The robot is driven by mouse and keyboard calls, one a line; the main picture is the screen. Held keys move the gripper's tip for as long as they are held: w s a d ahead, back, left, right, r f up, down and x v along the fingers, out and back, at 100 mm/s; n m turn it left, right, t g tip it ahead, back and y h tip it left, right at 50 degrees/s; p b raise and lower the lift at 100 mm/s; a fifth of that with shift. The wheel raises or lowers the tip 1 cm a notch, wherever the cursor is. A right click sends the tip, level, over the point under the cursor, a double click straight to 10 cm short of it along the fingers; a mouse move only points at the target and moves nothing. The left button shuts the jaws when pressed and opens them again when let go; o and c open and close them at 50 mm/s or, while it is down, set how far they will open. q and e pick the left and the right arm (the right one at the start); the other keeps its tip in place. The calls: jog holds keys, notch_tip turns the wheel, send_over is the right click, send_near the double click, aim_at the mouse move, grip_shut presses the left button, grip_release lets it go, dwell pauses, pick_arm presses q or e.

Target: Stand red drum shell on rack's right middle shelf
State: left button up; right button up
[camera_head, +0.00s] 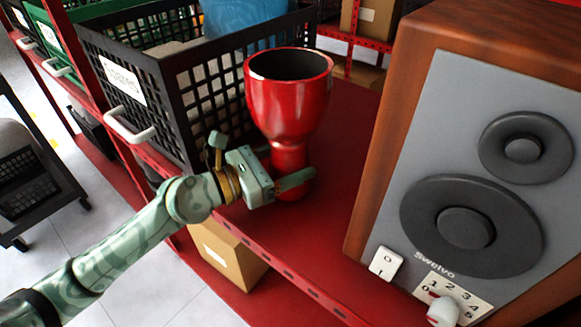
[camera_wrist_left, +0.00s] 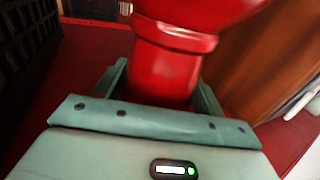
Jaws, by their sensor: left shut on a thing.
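The red drum shell (camera_head: 288,92) is a glossy goblet shape with a wide open mouth at the top and a narrow stem. It stands upright on, or just above, the red shelf (camera_head: 335,180); I cannot tell which. My left gripper (camera_head: 290,172) is shut on its stem, low down. In the left wrist view the stem (camera_wrist_left: 165,72) sits between the two fingers (camera_wrist_left: 162,85). The drum's base is partly hidden by the fingers. My right gripper is not in view.
A black lattice crate (camera_head: 215,95) with a blue thing (camera_head: 240,15) in it stands left of the drum. A large wood-sided speaker (camera_head: 465,150) stands to the right. Bare shelf lies between drum and speaker. A cardboard box (camera_head: 228,255) sits lower down.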

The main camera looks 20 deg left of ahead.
pick_arm(q)
jog(key=shift+f, duration=0.1)
jog(key=o, duration=1.1)
jog(key=shift+f, duration=0.2)
jog(key=o, duration=0.3)
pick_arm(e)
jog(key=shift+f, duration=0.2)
